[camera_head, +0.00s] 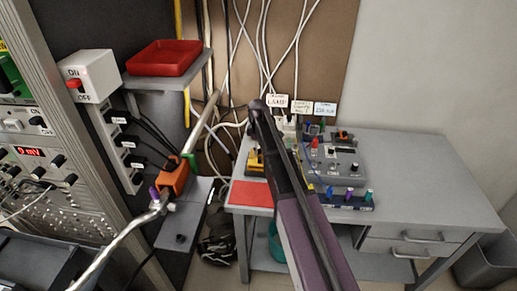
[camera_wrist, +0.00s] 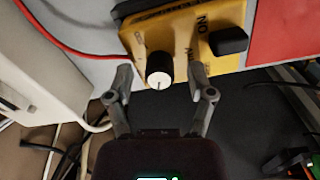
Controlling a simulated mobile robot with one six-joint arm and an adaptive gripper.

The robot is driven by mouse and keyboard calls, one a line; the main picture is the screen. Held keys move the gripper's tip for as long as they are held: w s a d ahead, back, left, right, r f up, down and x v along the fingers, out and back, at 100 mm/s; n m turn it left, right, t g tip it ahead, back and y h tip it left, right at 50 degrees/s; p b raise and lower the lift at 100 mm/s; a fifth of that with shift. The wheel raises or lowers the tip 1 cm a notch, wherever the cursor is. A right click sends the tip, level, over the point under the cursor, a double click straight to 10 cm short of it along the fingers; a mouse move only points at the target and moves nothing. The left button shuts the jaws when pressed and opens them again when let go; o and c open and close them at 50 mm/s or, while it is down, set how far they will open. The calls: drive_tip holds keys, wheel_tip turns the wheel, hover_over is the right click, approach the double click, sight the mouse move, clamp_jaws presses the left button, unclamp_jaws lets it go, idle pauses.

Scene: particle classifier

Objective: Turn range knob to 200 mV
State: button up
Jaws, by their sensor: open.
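A yellow box (camera_wrist: 185,25) is at the top of the wrist view, with a black knob (camera_wrist: 158,64) that has a white cap. A small mark on the cap points toward the bottom of the picture. My gripper (camera_wrist: 161,82) is open, with one finger on each side of the knob and gaps on both sides. A black switch (camera_wrist: 228,41) marked ON sits right of the knob. Lettering by the knob is too small to read. In the head view, the yellow box (camera_head: 255,162) is partly hidden behind my arm, and my gripper is not clearly visible.
A red sheet (camera_head: 251,193) lies on the grey table (camera_head: 430,180) near the yellow box. A grey device (camera_head: 338,164) with knobs and leads stands to its right. A rack at far left has a red display (camera_head: 29,152) reading about 9 mV. The table's right side is clear.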

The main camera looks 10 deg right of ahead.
clamp_jaws()
drive_tip(key=shift+m, duration=0.4)
drive_tip(key=m, duration=0.3)
drive_tip(key=shift+m, duration=0.3)
drive_tip(key=m, duration=0.4)
drive_tip(key=shift+m, duration=0.3)
drive_tip(key=m, duration=0.4)
drive_tip(key=shift+d, duration=0.1)
drive_tip(key=m, duration=0.4)
drive_tip(key=shift+m, duration=0.3)
